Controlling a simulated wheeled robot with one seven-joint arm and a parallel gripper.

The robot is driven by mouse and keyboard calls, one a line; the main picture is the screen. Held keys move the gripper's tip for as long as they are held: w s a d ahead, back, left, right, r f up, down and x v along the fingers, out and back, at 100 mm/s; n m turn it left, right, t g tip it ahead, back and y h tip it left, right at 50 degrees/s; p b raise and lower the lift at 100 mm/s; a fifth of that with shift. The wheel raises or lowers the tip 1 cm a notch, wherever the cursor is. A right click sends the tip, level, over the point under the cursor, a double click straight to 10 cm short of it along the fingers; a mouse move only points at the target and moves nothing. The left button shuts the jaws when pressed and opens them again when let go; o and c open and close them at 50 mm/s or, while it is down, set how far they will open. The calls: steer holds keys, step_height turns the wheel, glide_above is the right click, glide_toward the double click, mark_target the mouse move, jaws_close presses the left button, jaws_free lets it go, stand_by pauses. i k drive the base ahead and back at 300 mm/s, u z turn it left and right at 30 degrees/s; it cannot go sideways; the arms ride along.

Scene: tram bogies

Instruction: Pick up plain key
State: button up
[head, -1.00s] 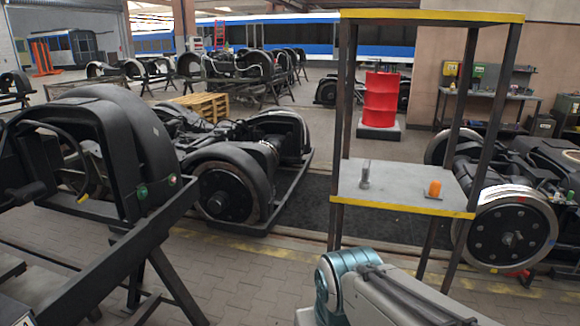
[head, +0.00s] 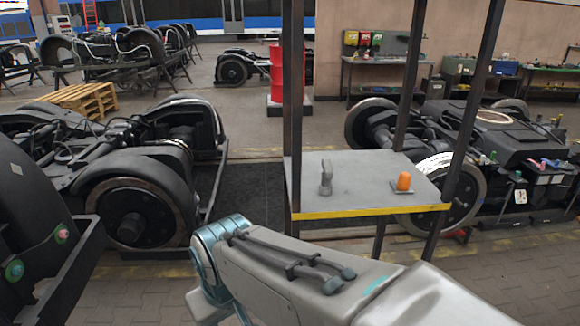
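A grey upright piece (head: 326,178), which looks like the plain key, stands on the left part of a grey shelf (head: 362,197) with a yellow front edge. An orange piece (head: 403,182) on a small dark base stands to its right on the same shelf. They are apart. My arm reaches across the lower middle of the head view, in front of the shelf. My gripper is out of view, so its state and contents do not show.
Dark posts of the shelf frame (head: 292,110) rise at its corners. A bogie (head: 135,180) stands to the left and another (head: 470,140) behind right. A red drum (head: 275,75) and wooden pallet (head: 85,99) are farther back. Paved floor (head: 500,265) is clear at front right.

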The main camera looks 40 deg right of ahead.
mark_target(325, 187)
steer(key=z, duration=0.75)
steer(key=i, duration=0.9)
steer(key=z, duration=0.9)
steer(key=i, duration=0.6)
steer(key=z, duration=0.05)
